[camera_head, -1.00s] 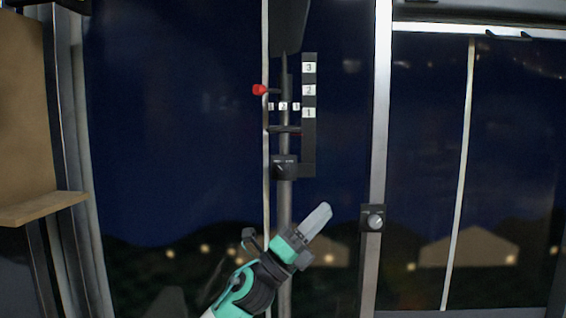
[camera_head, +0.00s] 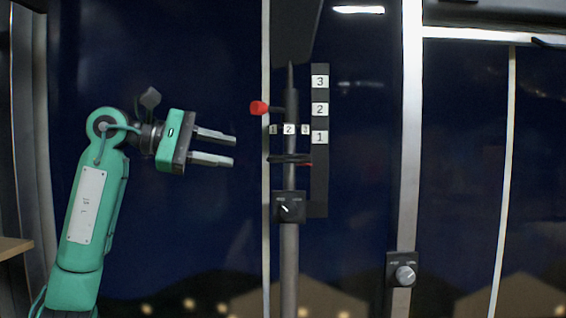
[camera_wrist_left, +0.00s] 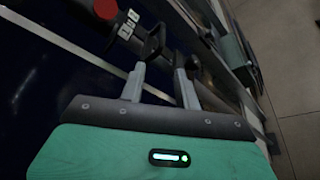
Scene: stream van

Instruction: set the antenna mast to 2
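The antenna mast (camera_head: 290,255) is a grey vertical pole with a dark upper section and a red-tipped handle (camera_head: 259,108) sticking out to the left. A black scale strip (camera_head: 320,180) beside it carries labels 3, 2 and 1 from top to bottom. The handle is about level with the 2. A small row of numbers sits on the mast just below. My left gripper (camera_head: 234,150) is open and empty, left of the mast and lower than the handle. The red tip also shows at the top of the left wrist view (camera_wrist_left: 105,9). My right gripper is not in view.
Another knob box (camera_head: 402,273) is on the window post (camera_head: 408,150) to the right. A wooden shelf (camera_head: 14,248) is at the left edge.

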